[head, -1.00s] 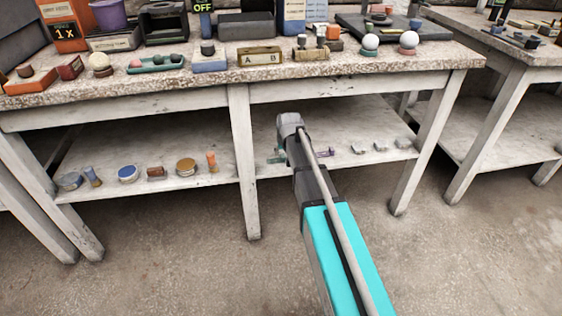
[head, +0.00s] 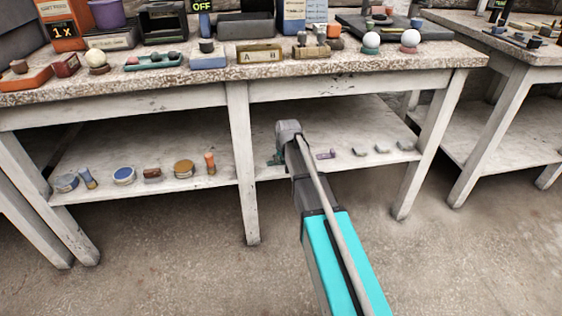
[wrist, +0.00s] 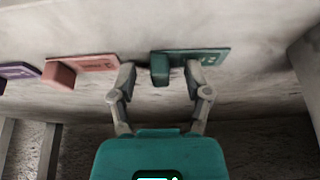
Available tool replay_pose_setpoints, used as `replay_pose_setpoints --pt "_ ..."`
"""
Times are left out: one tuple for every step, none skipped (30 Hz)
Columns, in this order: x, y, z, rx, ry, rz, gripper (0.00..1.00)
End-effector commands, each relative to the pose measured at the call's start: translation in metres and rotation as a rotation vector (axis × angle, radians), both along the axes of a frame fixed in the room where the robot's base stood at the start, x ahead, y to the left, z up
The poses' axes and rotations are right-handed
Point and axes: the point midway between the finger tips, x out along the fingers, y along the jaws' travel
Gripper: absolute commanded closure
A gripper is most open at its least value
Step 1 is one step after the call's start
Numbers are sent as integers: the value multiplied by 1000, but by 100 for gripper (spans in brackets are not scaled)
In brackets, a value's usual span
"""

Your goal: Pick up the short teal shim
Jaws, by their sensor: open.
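The teal shim (wrist: 211,56) is a flat plate with a raised block (wrist: 160,69) at its left end in the wrist view. It lies on the lower shelf of the bench; in the head view a bit of teal (head: 274,159) shows just left of my arm's end. My gripper (wrist: 160,76) is open. Its two fingers straddle the raised block, one on each side, with gaps between. The right finger overlaps part of the plate. I cannot tell how high the fingertips are above the shelf. In the head view my arm hides the fingers.
A pink shim (wrist: 99,63) lies close left of the teal one in the wrist view, near my left finger, with a purple shim (wrist: 18,72) beyond it. The lower shelf (head: 330,120) lies under the benchtop. A bench leg (head: 243,165) stands left of my arm.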

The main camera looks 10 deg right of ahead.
Motion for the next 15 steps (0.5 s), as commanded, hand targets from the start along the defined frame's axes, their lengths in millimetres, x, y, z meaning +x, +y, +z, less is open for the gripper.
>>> replay_pose_setpoints --pt "0 0 0 0 0 0 37" --pt "0 0 0 0 0 0 37" --pt "0 0 0 0 0 0 37" --pt "0 0 0 0 0 0 37" --pt "0 0 0 0 0 0 41" --pt "0 0 0 0 0 0 48" --pt "0 0 0 0 0 0 54" --pt "0 0 0 0 0 0 59" --pt "0 0 0 0 0 0 67" --pt "0 0 0 0 0 0 72" --pt "0 0 0 0 0 0 78" --pt "0 0 0 0 0 0 85" --pt "0 0 0 0 0 0 91" --pt "0 0 0 0 0 0 97" --pt "0 0 0 0 0 0 100"
